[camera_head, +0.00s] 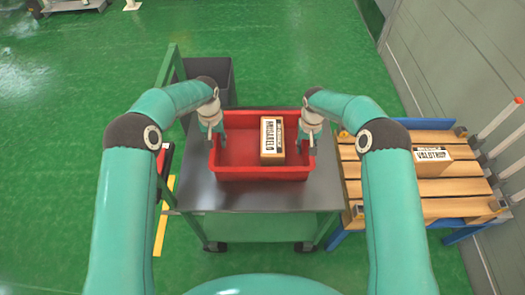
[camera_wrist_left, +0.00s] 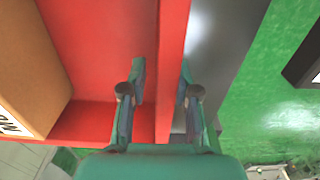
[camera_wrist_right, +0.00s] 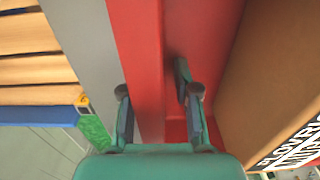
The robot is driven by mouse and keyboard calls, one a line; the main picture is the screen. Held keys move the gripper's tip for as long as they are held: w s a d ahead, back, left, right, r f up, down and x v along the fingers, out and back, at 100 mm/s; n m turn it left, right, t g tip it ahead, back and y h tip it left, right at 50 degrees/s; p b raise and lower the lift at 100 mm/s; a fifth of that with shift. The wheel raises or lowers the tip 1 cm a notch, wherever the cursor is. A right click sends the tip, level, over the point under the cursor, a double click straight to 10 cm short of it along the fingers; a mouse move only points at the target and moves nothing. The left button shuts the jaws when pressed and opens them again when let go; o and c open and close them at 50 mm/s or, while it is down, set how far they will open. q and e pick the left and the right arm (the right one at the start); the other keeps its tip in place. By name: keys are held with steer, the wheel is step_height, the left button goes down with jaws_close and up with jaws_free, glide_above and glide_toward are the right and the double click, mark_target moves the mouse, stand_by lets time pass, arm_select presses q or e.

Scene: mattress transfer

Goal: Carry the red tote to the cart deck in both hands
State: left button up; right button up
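The red tote (camera_head: 260,173) appears to sit level on the dark grey cart deck (camera_head: 265,197) in the head view, with a brown box (camera_head: 272,141) inside it. My left gripper (camera_head: 217,138) is at the tote's left wall. In the left wrist view its fingers (camera_wrist_left: 162,80) straddle the red wall (camera_wrist_left: 170,50), with gaps beside it, open. My right gripper (camera_head: 306,139) is at the right wall. In the right wrist view its fingers (camera_wrist_right: 155,85) stand apart on either side of the wall (camera_wrist_right: 138,50), open. The tote's underside is hidden.
A wooden slatted stand (camera_head: 420,190) with blue ends is right of the cart, holding another brown box (camera_head: 430,160). A dark grey bin (camera_head: 213,75) stands behind the cart's left. A grey wall (camera_head: 455,70) is at right. Green floor lies open at left.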

stand_by(0.4)
steer(key=shift+r, duration=0.55)
arm_select(q)
step_height(320, 180, up, 12)
arm_select(e)
step_height(320, 180, up, 11)
steer(key=shift+f, duration=0.1)
arm_select(q)
steer(key=shift+f, duration=0.15)
arm_select(e)
steer(key=shift+s+f, duration=0.1)
stand_by(0.4)
